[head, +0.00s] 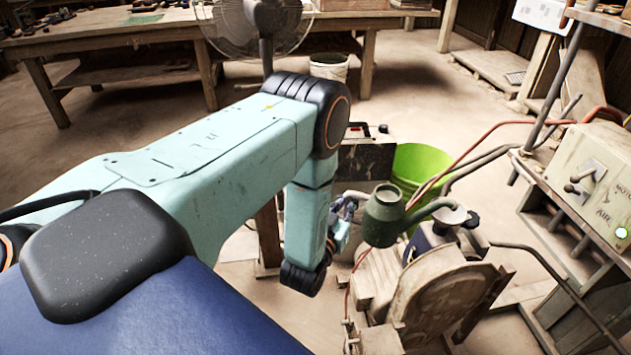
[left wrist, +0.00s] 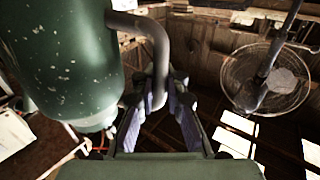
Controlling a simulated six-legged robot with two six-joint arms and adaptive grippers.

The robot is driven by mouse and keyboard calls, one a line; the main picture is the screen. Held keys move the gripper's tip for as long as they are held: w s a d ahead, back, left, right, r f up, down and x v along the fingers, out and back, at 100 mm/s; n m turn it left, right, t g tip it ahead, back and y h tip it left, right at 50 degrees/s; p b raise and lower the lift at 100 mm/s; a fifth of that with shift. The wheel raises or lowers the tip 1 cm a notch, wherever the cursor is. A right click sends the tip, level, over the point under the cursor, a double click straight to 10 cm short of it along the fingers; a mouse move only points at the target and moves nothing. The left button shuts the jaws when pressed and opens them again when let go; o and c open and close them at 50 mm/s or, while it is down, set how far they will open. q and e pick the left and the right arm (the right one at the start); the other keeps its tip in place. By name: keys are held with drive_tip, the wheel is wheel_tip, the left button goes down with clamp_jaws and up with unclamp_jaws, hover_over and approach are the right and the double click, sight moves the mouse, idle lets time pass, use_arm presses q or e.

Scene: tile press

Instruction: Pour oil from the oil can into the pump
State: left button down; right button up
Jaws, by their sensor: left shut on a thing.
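The green oil can (head: 384,222) hangs in the air in the middle right of the head view. Its spout points right, and the tip overlaps a pale funnel (head: 457,217) on the dark blue pump (head: 423,246). I cannot tell whether the tip touches the funnel, and no oil stream shows. My left gripper (head: 345,214) is at the can's left side, shut on its handle. In the left wrist view the can (left wrist: 65,60) fills the upper left, and its grey handle (left wrist: 157,45) runs down between the fingers (left wrist: 160,112). My right gripper is not in view.
A wooden machine frame (head: 440,300) stands below and in front of the pump. A lime green bucket (head: 422,165) and a dark box (head: 366,160) are behind the can. A control box (head: 590,185) with hoses is at the right. Open floor lies toward the back.

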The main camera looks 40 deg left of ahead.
use_arm(q)
drive_tip(key=a+f+y+p, duration=0.1)
drive_tip(key=a, duration=0.9)
drive_tip(key=w+d+r+m+g+p, duration=0.1)
drive_tip(key=w+d+r+m+p, duration=0.3)
drive_tip(key=d, duration=0.5)
drive_tip(key=shift+w+r+p, duration=0.55)
drive_tip(key=shift+r, duration=0.4)
drive_tip(key=shift+s, duration=0.1)
